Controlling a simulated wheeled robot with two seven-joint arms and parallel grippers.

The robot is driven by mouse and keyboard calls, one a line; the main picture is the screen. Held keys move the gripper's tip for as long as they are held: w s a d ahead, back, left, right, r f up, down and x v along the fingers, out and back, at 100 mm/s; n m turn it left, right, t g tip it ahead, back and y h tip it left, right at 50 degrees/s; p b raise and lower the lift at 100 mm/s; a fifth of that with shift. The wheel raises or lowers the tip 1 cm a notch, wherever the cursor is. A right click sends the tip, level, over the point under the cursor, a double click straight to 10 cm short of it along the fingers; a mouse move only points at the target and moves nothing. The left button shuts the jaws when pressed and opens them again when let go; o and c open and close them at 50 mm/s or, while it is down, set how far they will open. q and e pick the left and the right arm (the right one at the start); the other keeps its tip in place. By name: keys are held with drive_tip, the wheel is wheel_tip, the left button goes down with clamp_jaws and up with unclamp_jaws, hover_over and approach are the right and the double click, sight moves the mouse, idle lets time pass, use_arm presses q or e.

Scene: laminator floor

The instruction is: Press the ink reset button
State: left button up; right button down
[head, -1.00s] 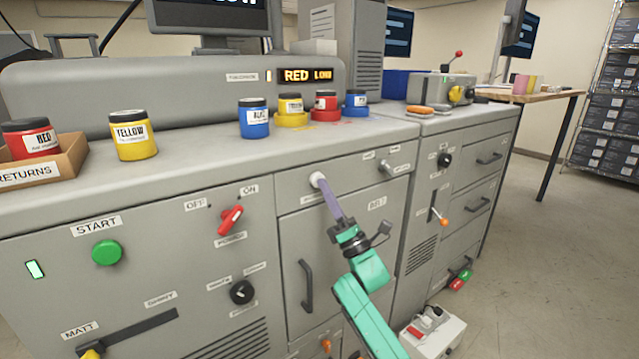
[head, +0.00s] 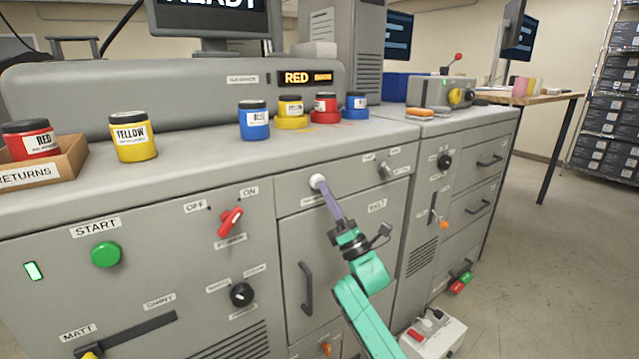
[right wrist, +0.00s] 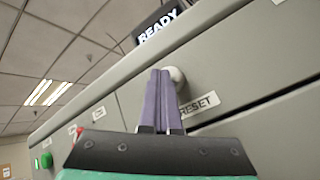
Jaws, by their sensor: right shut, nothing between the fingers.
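The reset button (head: 317,181) is a round white knob on the grey front panel of the machine. In the right wrist view the same button (right wrist: 177,76) sits just above a RESET label (right wrist: 198,104). My right gripper (head: 322,188) has purple fingers, closed together and empty. Its fingertips (right wrist: 160,74) are at the button and appear to touch it, covering part of it. How far the button is pushed in cannot be told. The monitor (right wrist: 160,22) reads READY, and the amber display (head: 308,77) reads RED with a smaller word I cannot read clearly. My left gripper is not in view.
A red ON/OFF switch (head: 230,221), a green START button (head: 107,254) and a black knob (head: 241,294) are on the panel to the left. Ink jars stand on top, including a yellow jar (head: 133,137). A white power strip box (head: 434,334) lies on the floor.

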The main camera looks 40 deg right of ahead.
drive_tip(key=shift+s, duration=0.6)
drive_tip(key=s+p, duration=0.2)
drive_tip(key=s, duration=0.3)
idle(0.7)
